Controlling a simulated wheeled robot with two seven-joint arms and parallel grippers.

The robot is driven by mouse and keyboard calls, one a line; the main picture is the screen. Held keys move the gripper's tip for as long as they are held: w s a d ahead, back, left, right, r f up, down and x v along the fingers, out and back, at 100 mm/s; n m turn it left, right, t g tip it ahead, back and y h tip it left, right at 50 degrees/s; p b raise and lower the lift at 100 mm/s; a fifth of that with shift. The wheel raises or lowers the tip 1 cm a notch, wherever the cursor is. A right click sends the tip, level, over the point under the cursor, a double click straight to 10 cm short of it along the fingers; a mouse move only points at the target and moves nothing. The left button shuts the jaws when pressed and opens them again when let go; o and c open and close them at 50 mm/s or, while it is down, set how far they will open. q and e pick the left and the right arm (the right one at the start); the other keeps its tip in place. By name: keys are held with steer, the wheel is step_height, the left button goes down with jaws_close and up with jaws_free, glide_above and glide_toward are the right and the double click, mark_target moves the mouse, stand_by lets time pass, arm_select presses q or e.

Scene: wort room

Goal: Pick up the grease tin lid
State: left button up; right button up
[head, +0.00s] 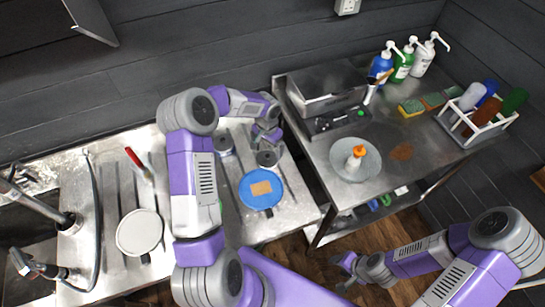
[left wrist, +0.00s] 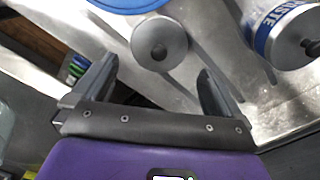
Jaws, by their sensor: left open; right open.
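A round grey metal lid with a dark central knob (head: 267,158), seemingly the grease tin lid, is on the left metal counter just above the blue plate. It shows at the top middle of the left wrist view (left wrist: 158,42). I cannot tell whether a tin is under it. My left gripper (head: 267,138) is open and empty close to the lid. In the left wrist view its fingers (left wrist: 157,72) are spread to either side below the lid, apart from it. My right gripper (head: 344,268) is low at the right counter's front, away from the lid.
A labelled canister with a knobbed lid (left wrist: 292,38) stands beside it, also in the head view (head: 223,143). A blue plate with a tan rectangle (head: 261,200) is close by. A white plate (head: 139,232) and red-handled tool (head: 134,158) are left. The right table (head: 320,160) is crowded.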

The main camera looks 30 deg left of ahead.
mark_target(267, 155)
arm_select(q)
steer(key=f, duration=0.4)
steer(key=shift+s, duration=0.35)
steer(key=shift+f, duration=0.45)
steer(key=shift+w, duration=0.1)
steer(key=c, duration=0.9)
step_height(267, 155, up, 10)
steer(key=a, duration=0.1)
steer(key=s+a+n+b, duration=0.1)
steer(key=s+a+n, duration=0.7)
steer(key=a, duration=0.4)
steer(key=s+a+n, duration=0.8)
steer(key=a, duration=0.5)
steer(key=shift+w+d+f+b, duration=0.1)
steer(key=shift+d+f+b, duration=0.05)
steer(key=shift+f+b, duration=1.15)
steer(key=shift+d+f+b, duration=0.1)
steer(key=shift+f+b, duration=0.85)
steer(key=shift+f, duration=0.65)
